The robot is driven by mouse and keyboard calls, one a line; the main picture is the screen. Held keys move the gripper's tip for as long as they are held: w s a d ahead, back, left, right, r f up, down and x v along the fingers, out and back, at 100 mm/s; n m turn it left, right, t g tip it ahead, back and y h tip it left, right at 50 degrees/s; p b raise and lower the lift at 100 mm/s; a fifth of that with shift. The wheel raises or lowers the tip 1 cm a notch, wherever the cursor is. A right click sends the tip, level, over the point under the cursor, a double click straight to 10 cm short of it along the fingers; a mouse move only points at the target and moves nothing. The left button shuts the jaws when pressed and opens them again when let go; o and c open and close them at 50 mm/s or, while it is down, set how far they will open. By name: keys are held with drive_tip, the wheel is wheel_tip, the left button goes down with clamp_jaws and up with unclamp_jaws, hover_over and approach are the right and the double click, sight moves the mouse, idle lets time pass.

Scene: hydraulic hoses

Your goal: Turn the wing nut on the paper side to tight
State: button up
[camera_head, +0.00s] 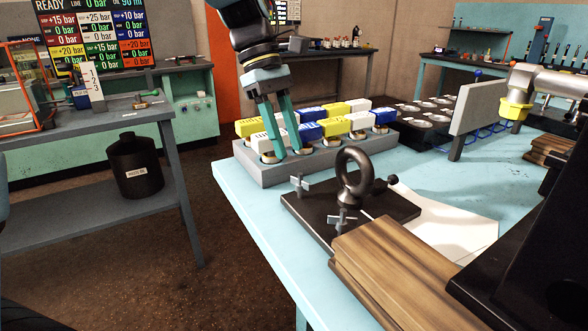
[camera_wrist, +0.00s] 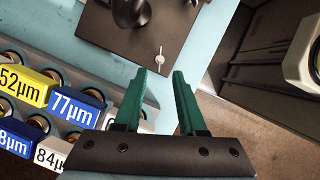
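A black clamp plate (camera_head: 325,222) lies on the blue bench with a dark upright ring (camera_head: 355,176) on it. Two grey wing nuts stand on the plate: one at its left corner (camera_head: 300,184) and one nearer the wood block (camera_head: 342,220). White paper (camera_head: 450,232) sticks out from the plate's right side. My gripper (camera_head: 288,154) is over the filter rack, apart from both wing nuts. In the wrist view its green fingers (camera_wrist: 159,72) are spread and empty. One wing nut (camera_wrist: 160,58) shows beyond the fingertips, on the plate (camera_wrist: 185,20); the second is not clear there.
A grey rack (camera_head: 250,172) of labelled blue, yellow and white filters stands behind the plate. Wood blocks (camera_head: 400,265) lie at the plate's front right. A white upright panel (camera_head: 480,103) stands at the back right. Open bench surface (camera_head: 450,180) lies behind the paper.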

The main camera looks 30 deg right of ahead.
sight(299, 179)
drive_tip(key=x, duration=0.6)
clamp_jaws()
idle(0.6)
